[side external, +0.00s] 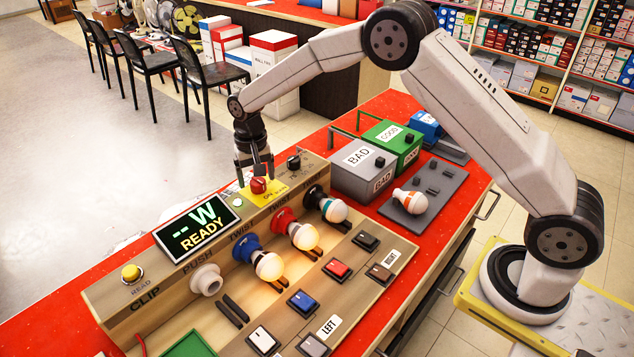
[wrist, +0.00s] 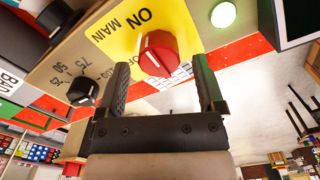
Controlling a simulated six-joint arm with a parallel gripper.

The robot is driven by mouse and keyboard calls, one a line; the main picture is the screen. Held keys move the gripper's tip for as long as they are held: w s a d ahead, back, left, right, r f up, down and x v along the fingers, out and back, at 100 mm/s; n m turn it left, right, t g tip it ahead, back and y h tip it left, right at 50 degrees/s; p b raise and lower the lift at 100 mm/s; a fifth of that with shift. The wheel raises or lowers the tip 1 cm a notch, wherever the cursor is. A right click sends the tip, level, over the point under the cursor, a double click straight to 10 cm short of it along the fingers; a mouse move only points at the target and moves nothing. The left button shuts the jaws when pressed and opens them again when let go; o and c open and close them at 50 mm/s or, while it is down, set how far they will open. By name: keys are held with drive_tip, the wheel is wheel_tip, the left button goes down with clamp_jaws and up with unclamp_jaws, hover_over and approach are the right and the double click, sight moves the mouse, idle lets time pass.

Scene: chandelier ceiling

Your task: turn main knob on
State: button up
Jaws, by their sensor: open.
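The red main knob (side external: 258,185) sits on a yellow plate on the sloping wooden panel. In the wrist view the same red knob (wrist: 159,54) is close ahead, with "ON" and "MAIN" printed on the yellow plate (wrist: 112,37) beside it. A second label at the knob is partly hidden. I cannot tell the knob's setting for certain. My gripper (side external: 254,164) points down just above the knob. In the wrist view my gripper (wrist: 161,76) is open, one finger on each side of the knob's near part, with visible gaps; contact is not visible.
A black dial (side external: 294,162) is close to the knob. A display (side external: 197,228) reads "-- W READY". Several bulbs, such as a lit one (side external: 269,266), stand in sockets along the panel. Grey "BAD" (side external: 365,180) and green "GOOD" (side external: 391,150) boxes stand behind.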

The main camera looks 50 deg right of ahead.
sight(263, 180)
drive_tip(key=shift+r, duration=3.6)
drive_tip(key=shift+s, duration=0.15)
drive_tip(key=shift+s+d+r, duration=0.1)
drive_tip(key=shift+s+d, duration=0.2)
drive_tip(key=shift+s, duration=0.25)
drive_tip(key=s+d+f+n+t, duration=0.1)
drive_tip(key=s+d+n, duration=0.1)
drive_tip(key=s, duration=1.1)
drive_tip(key=s+d+f+n+t, duration=0.1)
drive_tip(key=s+d+n, duration=0.1)
drive_tip(key=s, duration=1)
drive_tip(key=shift+s+d+f+n+t, duration=0.25)
drive_tip(key=shift+s+d+n+t, duration=0.1)
drive_tip(key=shift+d, duration=0.5)
